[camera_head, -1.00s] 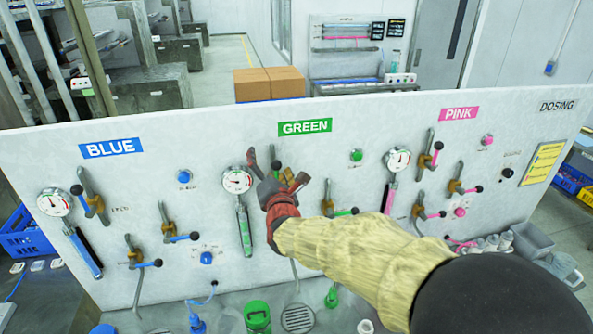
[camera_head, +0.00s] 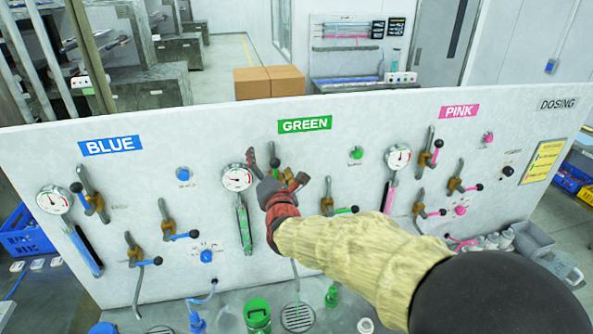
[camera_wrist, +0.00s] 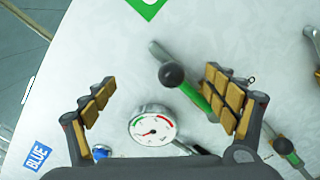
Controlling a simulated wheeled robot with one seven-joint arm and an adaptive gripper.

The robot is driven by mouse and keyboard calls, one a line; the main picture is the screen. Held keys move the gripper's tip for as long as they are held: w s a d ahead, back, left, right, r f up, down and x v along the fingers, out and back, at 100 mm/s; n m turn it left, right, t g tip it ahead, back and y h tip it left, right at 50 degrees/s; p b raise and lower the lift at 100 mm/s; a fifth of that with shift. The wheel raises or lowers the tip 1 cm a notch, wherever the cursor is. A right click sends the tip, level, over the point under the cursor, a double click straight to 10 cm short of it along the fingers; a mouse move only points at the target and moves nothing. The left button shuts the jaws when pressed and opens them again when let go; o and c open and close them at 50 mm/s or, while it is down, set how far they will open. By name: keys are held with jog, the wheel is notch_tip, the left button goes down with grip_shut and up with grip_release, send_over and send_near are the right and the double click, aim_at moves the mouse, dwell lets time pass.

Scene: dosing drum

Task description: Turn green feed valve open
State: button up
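The green feed valve shows in the wrist view as a green lever (camera_wrist: 195,97) with a black ball knob on a grey pipe. The lever slants down to the right, between my spread fingers and nearer the right one. My gripper (camera_wrist: 160,98) is open and holds nothing. In the head view my gripper (camera_head: 276,170) is in front of the panel below the GREEN sign (camera_head: 305,125) and hides most of this valve. Whether a finger touches the lever cannot be told.
A round gauge (camera_head: 237,178) sits left of my gripper; it also shows in the wrist view (camera_wrist: 153,127). A second green-handled valve (camera_head: 328,198) is close on the right, by my forearm. Blue valves (camera_head: 168,222) are to the left, pink valves (camera_head: 420,205) to the right.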

jog(key=shift+f, duration=0.15)
jog(key=v, duration=0.9)
dwell(0.5)
